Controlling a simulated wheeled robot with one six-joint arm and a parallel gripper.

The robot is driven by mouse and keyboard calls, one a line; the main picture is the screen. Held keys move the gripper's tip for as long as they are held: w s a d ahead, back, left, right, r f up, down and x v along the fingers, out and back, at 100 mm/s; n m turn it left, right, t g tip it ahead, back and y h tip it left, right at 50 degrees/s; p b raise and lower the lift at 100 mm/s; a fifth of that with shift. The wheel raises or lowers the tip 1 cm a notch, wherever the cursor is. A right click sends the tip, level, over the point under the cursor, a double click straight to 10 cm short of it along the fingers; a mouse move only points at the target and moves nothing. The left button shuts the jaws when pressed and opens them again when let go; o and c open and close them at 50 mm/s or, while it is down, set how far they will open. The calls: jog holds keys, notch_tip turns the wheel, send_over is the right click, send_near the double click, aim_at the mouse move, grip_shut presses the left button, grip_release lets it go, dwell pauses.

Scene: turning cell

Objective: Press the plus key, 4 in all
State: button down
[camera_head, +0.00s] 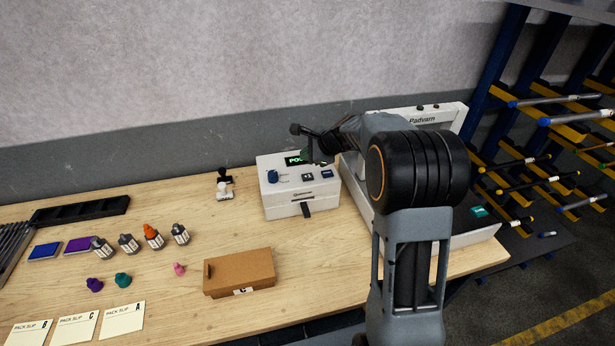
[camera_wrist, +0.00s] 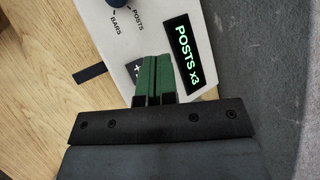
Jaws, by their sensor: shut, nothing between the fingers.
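The white control box (camera_head: 290,207) stands on the bench. Its lit display (camera_wrist: 188,56) reads "POSTS x3" in the wrist view; in the head view my arm partly covers the display (camera_head: 294,160). The dark plus key (camera_wrist: 135,68) shows beside my fingers in the wrist view, partly hidden by them. In the head view two dark keys sit on the box top, a left key (camera_head: 308,177) and a right key (camera_head: 327,174). My gripper (camera_wrist: 154,58) is shut and empty, its green fingers over the panel between key and display. I cannot tell whether it touches.
A blue knob (camera_head: 272,176) is left of the keys, with POSTS and BARS labels in the wrist view. A brown carton (camera_head: 240,272) lies in front. Several bottles stand left. A white machine (camera_head: 458,115) is at right. Bare bench lies around the box's left side.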

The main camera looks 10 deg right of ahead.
aim_at(307, 177)
notch_tip(307, 177, up, 4)
jog(key=shift+f, duration=0.1)
jog(key=shift+f, duration=0.1)
dwell(0.3)
notch_tip(307, 177, down, 9)
jog(key=b, duration=0.7)
jog(key=shift+r, duration=0.2)
jog(key=shift+f, duration=0.1)
dwell(1.7)
jog(key=shift+f+b, duration=0.3)
jog(key=shift+b, duration=0.1)
jog(key=shift+f+b, duration=0.35)
jog(key=shift+f, duration=0.1)
dwell(0.6)
jog(key=shift+r, duration=0.1)
jog(key=shift+r+p, duration=0.75)
